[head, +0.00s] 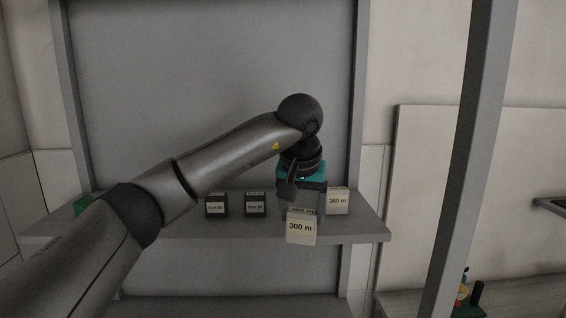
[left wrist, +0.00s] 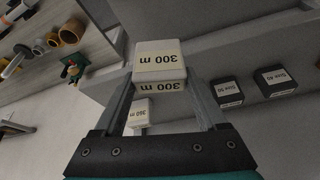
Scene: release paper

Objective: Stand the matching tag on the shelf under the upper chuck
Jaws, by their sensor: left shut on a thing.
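My left gripper (head: 301,213) is shut on a white block-shaped tag (head: 300,230) that reads "300 m". The tag is at the front edge of the grey shelf (head: 355,229); I cannot tell whether it touches it. In the left wrist view the held tag (left wrist: 160,62) sits between the fingertips, with "300 m" on two faces. A second white tag (head: 337,201) stands on the shelf just right of the gripper; its number is hard to read. It also shows in the left wrist view (left wrist: 138,113). I cannot make out the upper chuck. My right gripper is out of view.
Two dark blocks with "Size" labels, one left (head: 216,206) and one right (head: 255,205), stand on the shelf left of the gripper. A green thing (head: 82,205) is partly behind my arm. A grey post (head: 463,160) rises at the right. Several things clutter a lower right surface.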

